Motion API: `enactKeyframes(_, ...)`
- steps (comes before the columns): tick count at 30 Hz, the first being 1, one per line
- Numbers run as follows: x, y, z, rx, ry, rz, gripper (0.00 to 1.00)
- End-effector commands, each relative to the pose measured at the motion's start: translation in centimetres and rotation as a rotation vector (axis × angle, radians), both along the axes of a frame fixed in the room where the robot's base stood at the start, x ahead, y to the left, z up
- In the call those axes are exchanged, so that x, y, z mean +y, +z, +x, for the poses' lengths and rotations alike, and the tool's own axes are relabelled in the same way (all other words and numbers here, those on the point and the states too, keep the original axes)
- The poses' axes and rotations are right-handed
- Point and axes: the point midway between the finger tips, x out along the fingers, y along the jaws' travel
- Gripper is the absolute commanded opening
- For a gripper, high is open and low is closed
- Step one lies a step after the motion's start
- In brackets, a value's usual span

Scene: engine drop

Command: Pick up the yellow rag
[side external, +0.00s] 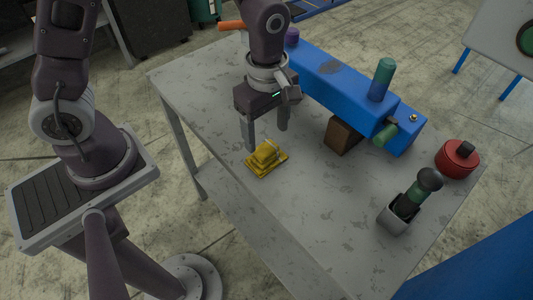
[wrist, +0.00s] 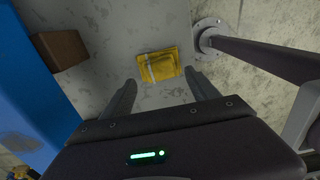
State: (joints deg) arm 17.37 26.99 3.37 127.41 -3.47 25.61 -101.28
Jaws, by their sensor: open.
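The fingers look a little above the table, and I cannot tell the exact height.
A long blue block (side external: 340,82) with a green cylinder (side external: 382,78) and a brown block (side external: 343,135) stand right of the gripper. A red canister (side external: 457,159) and a grey holder (side external: 395,218) with a dark-knobbed tool are farther right. The table (side external: 310,225) is bare right of the rag.

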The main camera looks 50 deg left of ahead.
Motion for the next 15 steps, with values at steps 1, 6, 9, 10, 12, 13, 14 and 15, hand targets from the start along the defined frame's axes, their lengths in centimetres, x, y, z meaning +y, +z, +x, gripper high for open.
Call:
enactKeyframes(1, 0.1, -0.7, 0.0, 0.004, 0.004, 0.001, 0.69)
enactKeyframes(6, 0.3, -3.4, 0.1, 0.006, 0.003, 0.0, 0.69)
enactKeyframes(9, 0.4, -5.3, 0.2, 0.006, 0.001, 0.001, 0.69)
enactKeyframes(10, 0.4, -5.8, 0.2, 0.006, 0.001, 0.001, 0.69)
enactKeyframes(12, 0.4, -6.4, 0.2, 0.004, 0.001, 0.001, 0.69)
enactKeyframes(13, 0.4, -6.6, 0.2, 0.003, 0.001, 0.0, 0.69)
enactKeyframes(14, 0.3, -6.6, 0.3, 0.002, 0.0, 0.0, 0.69)
enactKeyframes(15, 0.3, -6.6, 0.3, 0.001, 0.0, -0.001, 0.69)
